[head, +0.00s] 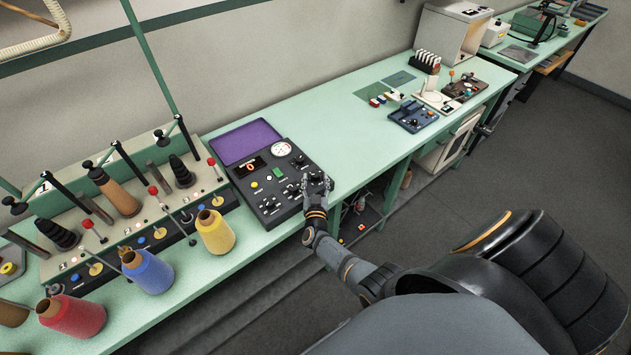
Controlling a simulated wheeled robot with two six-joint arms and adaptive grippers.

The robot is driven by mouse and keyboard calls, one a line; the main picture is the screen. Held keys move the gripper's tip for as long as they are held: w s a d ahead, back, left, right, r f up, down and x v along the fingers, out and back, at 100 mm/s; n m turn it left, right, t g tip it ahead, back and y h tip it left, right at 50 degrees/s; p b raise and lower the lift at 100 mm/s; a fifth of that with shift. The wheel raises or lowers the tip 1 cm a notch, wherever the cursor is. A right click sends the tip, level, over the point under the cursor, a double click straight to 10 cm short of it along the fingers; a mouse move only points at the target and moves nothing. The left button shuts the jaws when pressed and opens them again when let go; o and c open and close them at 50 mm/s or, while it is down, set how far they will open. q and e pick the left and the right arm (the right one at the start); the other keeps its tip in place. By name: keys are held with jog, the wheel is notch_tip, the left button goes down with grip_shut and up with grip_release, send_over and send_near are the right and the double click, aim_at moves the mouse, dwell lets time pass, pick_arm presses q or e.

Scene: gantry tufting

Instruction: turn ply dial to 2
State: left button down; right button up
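The dark control panel (272,186) lies on the green bench, with several black knobs, a yellow button, a green button, a round white gauge (281,148) and a small display with a lit red-orange digit (250,168). The labels are too small to read, so I cannot tell which knob is the ply dial or where it points. My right gripper (316,180) is at the panel's right edge, over or beside the knobs there, and partly hides that corner. Its fingers are too small to tell whether they are open or touch a knob. My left gripper is out of view.
A purple pad (245,142) adjoins the panel's back. To the left stand a thread rack (112,212) and yellow (214,232), blue (147,271) and red (72,315) cones. The bench (345,131) is clear right of the panel, up to a blue device (413,117).

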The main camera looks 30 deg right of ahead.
jog(key=shift+s, duration=0.1)
jog(key=v, duration=1.1)
jog(key=shift+s+a, duration=0.25)
jog(key=shift+s, duration=0.1)
jog(key=shift+w, duration=0.1)
